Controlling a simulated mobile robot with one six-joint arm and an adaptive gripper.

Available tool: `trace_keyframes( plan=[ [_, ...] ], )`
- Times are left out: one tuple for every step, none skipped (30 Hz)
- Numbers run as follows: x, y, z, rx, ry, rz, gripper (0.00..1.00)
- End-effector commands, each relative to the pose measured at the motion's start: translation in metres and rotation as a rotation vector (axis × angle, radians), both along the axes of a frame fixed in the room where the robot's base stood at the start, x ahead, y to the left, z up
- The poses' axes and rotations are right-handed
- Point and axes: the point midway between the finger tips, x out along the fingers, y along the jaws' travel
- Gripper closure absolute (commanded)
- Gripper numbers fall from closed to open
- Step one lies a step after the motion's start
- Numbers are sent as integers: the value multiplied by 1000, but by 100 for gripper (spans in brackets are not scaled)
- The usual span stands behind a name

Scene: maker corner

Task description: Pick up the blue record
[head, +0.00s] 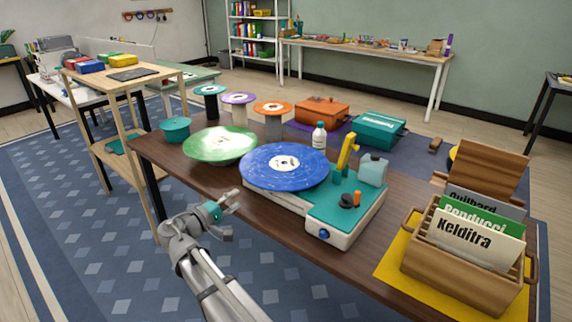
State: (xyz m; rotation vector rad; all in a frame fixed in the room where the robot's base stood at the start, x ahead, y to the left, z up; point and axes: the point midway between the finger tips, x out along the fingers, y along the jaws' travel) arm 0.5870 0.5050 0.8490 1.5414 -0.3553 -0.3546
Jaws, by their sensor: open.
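The blue record (284,166) is a large speckled disc with a white centre label. It lies flat on top of a white and teal turntable (337,213) near the table's front edge. My gripper (231,215) is open and empty, in front of the table edge, to the lower left of the record and apart from it. The record's top face is unobstructed in the head view. How it sits on the spindle is too small to tell.
A green record (219,146) lies left of the blue one. The turntable's yellow arm (347,151) and a white bottle (319,136) stand close behind. A wooden crate of sleeves (460,266) sits at the right. Small coloured discs on stands (238,98) line the back. The dark tabletop (183,174) is bare at front left.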

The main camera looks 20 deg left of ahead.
Motion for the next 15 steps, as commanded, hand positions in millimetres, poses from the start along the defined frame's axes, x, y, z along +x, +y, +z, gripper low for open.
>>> trace_keyframes(
  plan=[
    [5,-3,0,0,0,-3,50],
    [8,-4,0,0,0,-3,50],
    [12,-6,0,0,0,-4,50],
    [15,-8,0,0,0,-3,50],
    [19,-10,0,0,0,-3,50],
    [24,-13,0,0,0,-4,50],
    [29,-15,0,0,0,-4,50],
    [33,-17,0,0,0,-5,50],
    [38,-19,0,0,0,-4,50],
    [42,-21,0,0,0,-4,50],
    [46,-23,0,0,0,-4,50],
    [51,-26,0,0,0,-5,50],
    [55,-27,0,0,0,-4,50],
    [58,-29,0,0,0,-3,50],
    [62,-31,0,0,0,-3,50]
  ],
)
